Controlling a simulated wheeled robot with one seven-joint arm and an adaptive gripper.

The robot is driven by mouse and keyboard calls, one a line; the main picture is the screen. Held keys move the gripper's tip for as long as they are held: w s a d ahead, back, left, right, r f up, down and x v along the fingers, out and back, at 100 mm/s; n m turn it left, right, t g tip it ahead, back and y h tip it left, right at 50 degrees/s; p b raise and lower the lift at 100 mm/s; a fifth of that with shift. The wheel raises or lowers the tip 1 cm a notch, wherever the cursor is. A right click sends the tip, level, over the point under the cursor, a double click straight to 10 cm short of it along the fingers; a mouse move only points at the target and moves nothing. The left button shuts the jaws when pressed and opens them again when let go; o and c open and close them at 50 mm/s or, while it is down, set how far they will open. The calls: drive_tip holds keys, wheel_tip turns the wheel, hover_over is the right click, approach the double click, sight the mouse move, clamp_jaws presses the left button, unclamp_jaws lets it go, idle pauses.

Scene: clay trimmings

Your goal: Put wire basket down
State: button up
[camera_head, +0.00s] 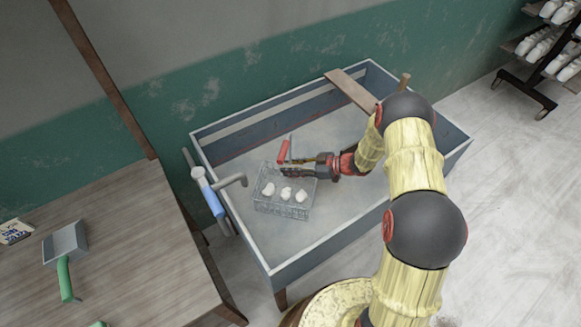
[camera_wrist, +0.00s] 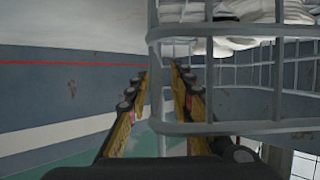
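The wire basket (camera_head: 283,209), a grey mesh box, is inside the grey tub and holds several white lumps (camera_head: 287,194). It sits roughly level; I cannot tell whether its bottom touches the tub floor. My gripper (camera_head: 285,168) is at the basket's far upper side. In the wrist view the basket (camera_wrist: 240,128) fills the upper right, with white lumps (camera_wrist: 235,15) behind its wires. The fingers (camera_wrist: 160,72) are close together on either side of one upright wire and appear shut on it. The exact contact is hard to see.
The tub (camera_head: 268,268) has raised walls, with a board (camera_head: 350,90) across its far corner. A red-handled item (camera_head: 283,151) shows beside my gripper. A blue and grey clamp-like fitting (camera_head: 212,195) is at the left wall. The tub floor right of the basket is clear.

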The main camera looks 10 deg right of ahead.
drive_tip(key=shift+r, duration=0.1)
drive_tip(key=shift+d+r+p, duration=0.2)
drive_tip(key=shift+d+p, duration=0.05)
drive_tip(key=shift+p, duration=0.1)
drive_tip(key=p+v, duration=0.2)
drive_tip(key=v, duration=0.9)
drive_tip(key=s+a+r+m+g+h, duration=0.25)
drive_tip(key=s+r, duration=0.35)
drive_tip(key=r, duration=0.6)
drive_tip(key=s+a+r+m+g+h, duration=0.2)
drive_tip(key=s+a+r, duration=0.25)
drive_tip(key=r, duration=0.65)
drive_tip(key=s+d+r+m+t+h, duration=0.2)
drive_tip(key=s+r+m+h, duration=0.2)
drive_tip(key=s+r, duration=0.3)
drive_tip(key=s+d+r+m+t+h, duration=0.2)
drive_tip(key=s+r+m, duration=0.3)
drive_tip(key=s, duration=0.7)
drive_tip(key=shift+s+d+r+t+h, duration=0.15)
drive_tip(key=shift+d+r+t+h, duration=0.2)
drive_tip(key=shift+r+h, duration=0.55)
